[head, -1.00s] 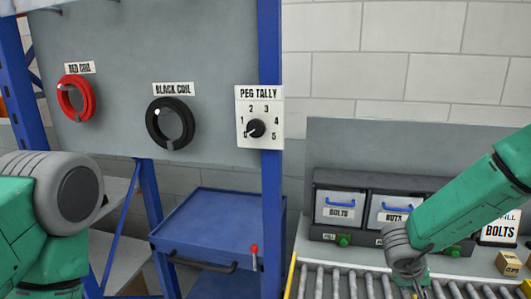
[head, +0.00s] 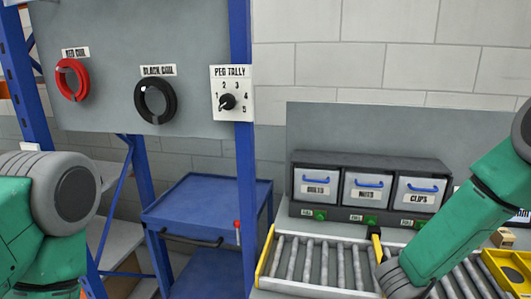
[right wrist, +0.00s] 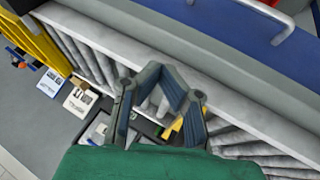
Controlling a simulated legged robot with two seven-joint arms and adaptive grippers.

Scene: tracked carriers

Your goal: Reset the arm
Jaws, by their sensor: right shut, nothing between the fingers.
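My right arm (head: 465,215) comes in from the right in the head view and reaches down over the roller conveyor. Its gripper is out of sight there, below the picture's edge. In the right wrist view my right gripper (right wrist: 161,84) is shut and empty, with rollers behind its fingers. My left arm (head: 40,220) fills the lower left of the head view, folded close to the camera. My left gripper is not in view.
Labelled bins for bolts, nuts and clips (head: 417,193) stand behind the roller conveyor (head: 262,262). A blue cart (head: 205,205) stands left of it. Above hang a red coil (head: 61,80), a black coil (head: 140,100) and a peg tally dial (head: 227,102). A yellow tray (head: 510,268) lies at right.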

